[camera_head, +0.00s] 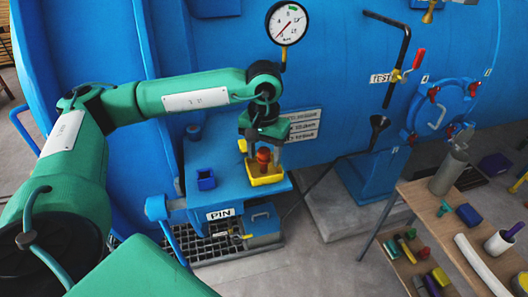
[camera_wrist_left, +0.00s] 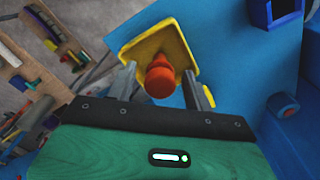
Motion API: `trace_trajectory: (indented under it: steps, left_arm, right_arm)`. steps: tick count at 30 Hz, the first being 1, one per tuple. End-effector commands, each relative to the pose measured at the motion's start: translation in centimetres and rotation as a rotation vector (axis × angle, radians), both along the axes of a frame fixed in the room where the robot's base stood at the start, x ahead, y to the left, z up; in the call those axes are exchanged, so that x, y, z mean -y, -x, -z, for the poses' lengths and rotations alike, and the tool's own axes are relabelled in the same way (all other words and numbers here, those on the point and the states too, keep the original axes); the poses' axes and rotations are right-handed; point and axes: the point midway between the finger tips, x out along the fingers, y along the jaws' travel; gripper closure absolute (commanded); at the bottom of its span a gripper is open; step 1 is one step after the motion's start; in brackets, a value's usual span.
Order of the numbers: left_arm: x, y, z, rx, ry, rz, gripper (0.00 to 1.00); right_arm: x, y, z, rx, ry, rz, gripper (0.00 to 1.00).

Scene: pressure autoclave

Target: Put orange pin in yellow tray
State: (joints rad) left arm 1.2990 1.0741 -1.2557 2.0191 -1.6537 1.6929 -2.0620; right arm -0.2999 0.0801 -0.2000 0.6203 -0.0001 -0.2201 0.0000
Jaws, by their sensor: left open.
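The orange pin (camera_head: 263,156) stands in the yellow tray (camera_head: 268,178) on the blue shelf at the front of the autoclave. The left wrist view also shows the orange pin (camera_wrist_left: 160,78) over the yellow tray (camera_wrist_left: 152,38). My left gripper (camera_head: 265,160) is above the tray, with its two fingers on either side of the pin. In the left wrist view the left gripper (camera_wrist_left: 160,88) has its fingers spread, with gaps between them and the pin. My right gripper is not in view.
A small blue open box (camera_head: 206,180) stands on the shelf left of the tray. The shelf bears a PIN label (camera_head: 220,214). A pressure gauge (camera_head: 287,23) rises behind the arm. A wooden table (camera_head: 440,215) with several parts stands at right. Bare floor (camera_head: 320,255) lies between.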

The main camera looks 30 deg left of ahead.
Motion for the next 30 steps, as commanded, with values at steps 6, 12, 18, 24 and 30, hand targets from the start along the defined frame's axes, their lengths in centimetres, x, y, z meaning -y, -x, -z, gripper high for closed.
trace_trajectory:
  steps: [6, 12, 18, 24, 30]
  left_arm:
    - [0.0, -0.1, -2.6, 0.006, 0.001, 0.001, 0.48]
    - [0.1, -0.1, -7.3, 0.006, 0.001, 0.001, 0.48]
    - [0.0, -0.1, -10.9, 0.003, 0.001, 0.001, 0.48]
    - [0.0, 0.0, -12.1, 0.001, 0.001, 0.002, 0.48]
    - [0.0, 0.0, -12.3, 0.0, 0.0, 0.001, 0.48]
  right_arm:
    - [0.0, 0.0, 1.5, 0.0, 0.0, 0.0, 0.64]
    - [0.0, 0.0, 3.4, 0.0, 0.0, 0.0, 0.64]
    - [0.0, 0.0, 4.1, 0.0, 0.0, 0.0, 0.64]
    - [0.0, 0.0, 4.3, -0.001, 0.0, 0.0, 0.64]
    - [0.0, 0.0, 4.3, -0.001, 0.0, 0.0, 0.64]
